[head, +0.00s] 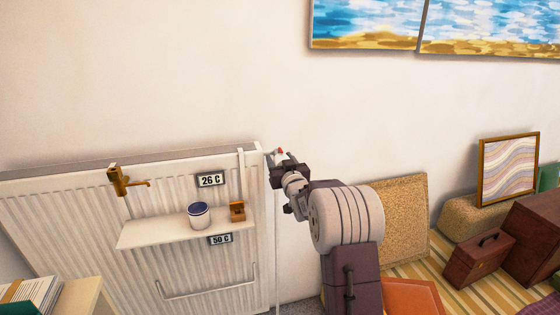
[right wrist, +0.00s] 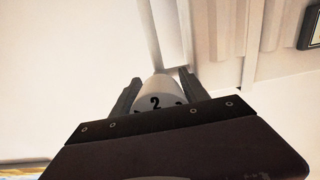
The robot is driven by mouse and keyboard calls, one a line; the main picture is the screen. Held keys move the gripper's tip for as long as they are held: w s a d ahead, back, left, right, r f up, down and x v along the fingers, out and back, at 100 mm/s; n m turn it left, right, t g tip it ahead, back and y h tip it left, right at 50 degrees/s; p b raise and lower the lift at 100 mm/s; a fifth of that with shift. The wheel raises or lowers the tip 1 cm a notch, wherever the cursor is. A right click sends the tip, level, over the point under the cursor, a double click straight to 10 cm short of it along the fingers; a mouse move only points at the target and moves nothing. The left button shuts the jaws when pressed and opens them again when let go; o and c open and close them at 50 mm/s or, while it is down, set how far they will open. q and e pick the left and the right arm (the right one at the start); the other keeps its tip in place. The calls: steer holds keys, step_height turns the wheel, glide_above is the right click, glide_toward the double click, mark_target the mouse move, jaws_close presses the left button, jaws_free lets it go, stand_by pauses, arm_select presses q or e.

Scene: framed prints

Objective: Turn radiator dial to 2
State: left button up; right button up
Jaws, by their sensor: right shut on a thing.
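The white radiator (head: 75,215) stands against the wall at the left of the head view. Its dial (head: 279,152) is at the top right corner, white with a bit of red, and largely hidden by my gripper. In the right wrist view the white dial (right wrist: 160,92) shows a black "2" facing the camera, with parts of other marks at its lower edge. My right gripper (head: 279,158) is shut on the dial, with one dark finger on each side of it in the right wrist view (right wrist: 157,88). My left gripper is not in view.
A shelf (head: 150,234) on the radiator front holds a tin (head: 199,215) and a small brown box (head: 237,211). Labels read "26 C" (head: 210,180) and "50 C" (head: 220,239). A cork board (head: 405,215) and brown cases (head: 478,257) stand right of my arm.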

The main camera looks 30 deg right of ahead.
steer(key=n+b, duration=0.4)
steer(key=shift+f+n, duration=0.15)
steer(key=shift+n, duration=0.15)
steer(key=n+b, duration=0.4)
steer(key=shift+d, duration=0.1)
steer(key=shift+r+n+b, duration=0.2)
steer(key=shift+n+b, duration=0.25)
steer(key=shift+n, duration=0.45)
steer(key=o, duration=1)
steer(key=shift+o, duration=0.2)
steer(key=shift+s, duration=0.1)
